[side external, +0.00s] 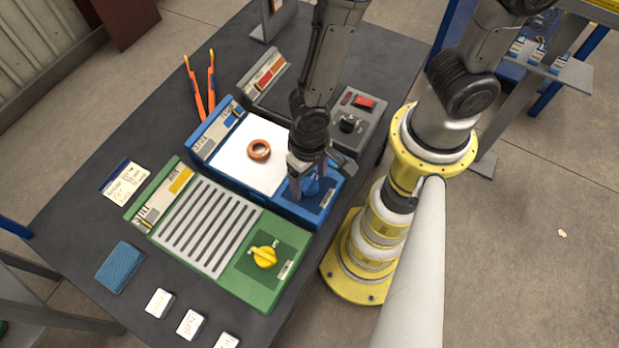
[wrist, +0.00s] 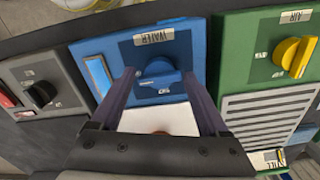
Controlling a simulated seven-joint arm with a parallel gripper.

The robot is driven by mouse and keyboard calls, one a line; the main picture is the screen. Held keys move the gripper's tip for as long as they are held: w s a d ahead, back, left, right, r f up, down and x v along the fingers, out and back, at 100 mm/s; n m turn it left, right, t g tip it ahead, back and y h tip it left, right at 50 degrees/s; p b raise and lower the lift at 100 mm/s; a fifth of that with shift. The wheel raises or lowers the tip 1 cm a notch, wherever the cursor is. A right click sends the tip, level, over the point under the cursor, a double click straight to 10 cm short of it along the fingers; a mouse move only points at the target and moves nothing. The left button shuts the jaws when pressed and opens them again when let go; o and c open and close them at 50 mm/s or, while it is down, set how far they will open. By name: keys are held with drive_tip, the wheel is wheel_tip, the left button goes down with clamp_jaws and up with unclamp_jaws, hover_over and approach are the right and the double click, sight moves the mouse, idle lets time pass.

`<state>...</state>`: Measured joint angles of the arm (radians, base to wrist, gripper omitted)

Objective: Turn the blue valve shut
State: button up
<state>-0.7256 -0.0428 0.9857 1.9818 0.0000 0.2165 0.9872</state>
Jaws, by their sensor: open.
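The blue valve (wrist: 158,76) is a round knob with a raised grip bar on the blue unit (wrist: 88,48), below a label reading WATER. In the wrist view the grip bar lies roughly sideways, slightly tilted. My gripper (wrist: 165,88) is open, with one finger on each side of the knob in that view. I cannot tell whether the fingers touch it. In the side view my gripper (side external: 308,190) is over the blue knob (side external: 313,187) and partly hides it.
A green unit (side external: 285,290) with a yellow valve (side external: 264,256) stands beside the blue one. A grey unit (side external: 369,130) with a black knob (side external: 349,125) is on the other side. A copper-coloured ring (side external: 259,150) lies on the blue unit's white plate.

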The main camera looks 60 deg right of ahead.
drive_tip(key=shift+f, duration=0.4)
drive_tip(key=shift+c, duration=0.2)
drive_tip(key=c, duration=1)
drive_tip(key=shift+c, duration=0.2)
